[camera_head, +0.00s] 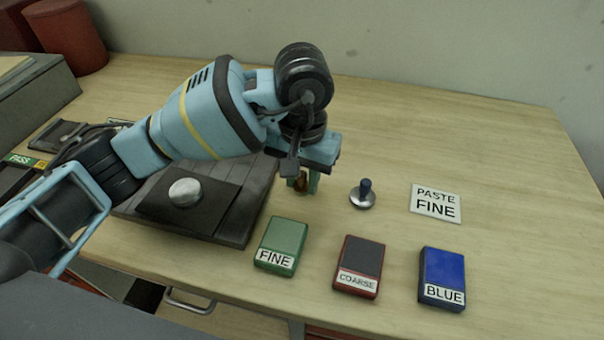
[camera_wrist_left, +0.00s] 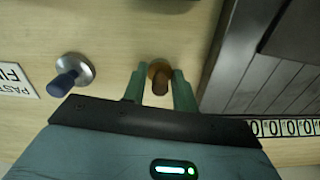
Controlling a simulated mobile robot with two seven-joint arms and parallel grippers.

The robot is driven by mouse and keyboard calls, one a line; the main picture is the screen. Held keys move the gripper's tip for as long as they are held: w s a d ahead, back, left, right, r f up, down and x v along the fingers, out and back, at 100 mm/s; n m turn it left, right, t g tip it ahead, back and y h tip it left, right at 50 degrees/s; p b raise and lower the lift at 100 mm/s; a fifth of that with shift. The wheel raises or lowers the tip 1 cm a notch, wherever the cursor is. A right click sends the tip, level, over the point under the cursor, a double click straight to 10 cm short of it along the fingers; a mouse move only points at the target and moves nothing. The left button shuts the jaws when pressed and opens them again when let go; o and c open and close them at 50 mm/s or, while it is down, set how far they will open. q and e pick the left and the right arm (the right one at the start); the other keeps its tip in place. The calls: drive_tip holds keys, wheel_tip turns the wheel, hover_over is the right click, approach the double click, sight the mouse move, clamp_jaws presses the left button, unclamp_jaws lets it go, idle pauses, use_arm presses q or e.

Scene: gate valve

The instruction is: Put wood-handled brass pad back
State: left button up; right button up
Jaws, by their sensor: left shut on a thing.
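The wood-handled brass pad (camera_wrist_left: 160,76) is between the two fingers of my left gripper (camera_wrist_left: 160,88) in the left wrist view, with its brown handle toward the camera. In the head view the left gripper (camera_head: 303,184) points down over the table, just right of the dark plate, and the pad (camera_head: 300,182) shows partly between its fingers. The gripper is shut on the pad. I cannot tell whether the pad touches the table. My right gripper is not in view.
A blue-handled metal pad (camera_head: 363,194) stands just right of the gripper. A "PASTE FINE" card (camera_head: 436,203) lies farther right. Green (camera_head: 282,246), red (camera_head: 359,267) and blue (camera_head: 442,278) boxes line the front. The dark plate (camera_head: 240,226) with a silver disc (camera_head: 185,192) lies left.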

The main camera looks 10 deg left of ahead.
use_arm(q)
drive_tip(key=o, duration=0.9)
drive_tip(key=shift+o, duration=0.2)
wheel_tip(320, 180, up, 12)
drive_tip(key=shift+r+p, duration=0.15)
drive_tip(key=shift+p, duration=0.15)
